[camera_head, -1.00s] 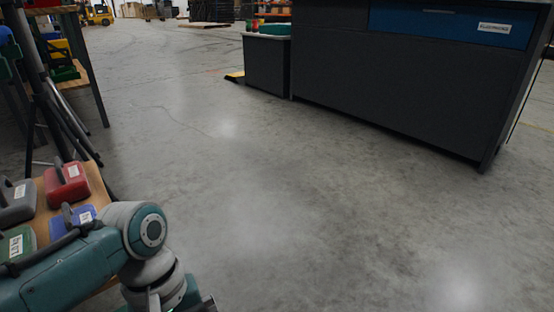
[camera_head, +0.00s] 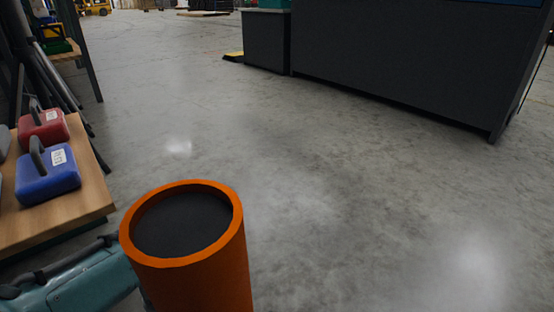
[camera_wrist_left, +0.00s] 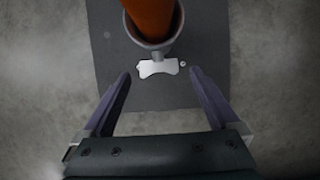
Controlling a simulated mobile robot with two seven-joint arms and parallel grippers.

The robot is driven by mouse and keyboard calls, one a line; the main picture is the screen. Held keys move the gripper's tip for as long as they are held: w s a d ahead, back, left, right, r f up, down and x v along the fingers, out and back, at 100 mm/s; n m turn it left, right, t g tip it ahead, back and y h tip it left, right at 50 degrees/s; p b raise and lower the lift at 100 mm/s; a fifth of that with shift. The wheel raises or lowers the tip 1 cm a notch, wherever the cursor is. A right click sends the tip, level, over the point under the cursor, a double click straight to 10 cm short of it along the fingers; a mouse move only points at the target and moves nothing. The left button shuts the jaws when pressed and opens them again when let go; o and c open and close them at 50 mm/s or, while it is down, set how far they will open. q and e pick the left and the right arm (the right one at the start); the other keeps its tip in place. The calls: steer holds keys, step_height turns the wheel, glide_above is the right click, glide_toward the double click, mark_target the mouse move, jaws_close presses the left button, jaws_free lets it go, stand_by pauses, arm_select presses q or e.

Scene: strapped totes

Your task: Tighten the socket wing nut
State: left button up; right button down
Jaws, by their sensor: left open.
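The wing nut (camera_wrist_left: 158,67) is a pale metal piece with two wings, in the left wrist view. It sits at the front of a grey socket (camera_wrist_left: 154,44) that rings the base of an orange post (camera_wrist_left: 152,14). In the head view the post (camera_head: 205,285) is a thick orange tube with a dark top, at the bottom centre-left. My left gripper (camera_wrist_left: 160,74) is open, one dark finger on either side of the wing nut, with gaps between. In the head view the post hides this gripper. My right gripper is not in view.
A dark base plate (camera_wrist_left: 150,92) lies under the socket on the concrete floor. A wooden table (camera_head: 85,195) at the left bears a red weight (camera_head: 45,130) and a blue weight (camera_head: 47,178). A dark cabinet (camera_head: 400,65) stands at the back right. The floor between is clear.

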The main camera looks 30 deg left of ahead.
arm_select(q)
steer(key=shift+d+f, duration=0.25)
steer(key=shift+f, duration=0.25)
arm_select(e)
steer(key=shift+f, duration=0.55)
arm_select(q)
steer(key=shift+c, duration=0.5)
steer(key=c, duration=1.3)
steer(key=shift+s, duration=0.1)
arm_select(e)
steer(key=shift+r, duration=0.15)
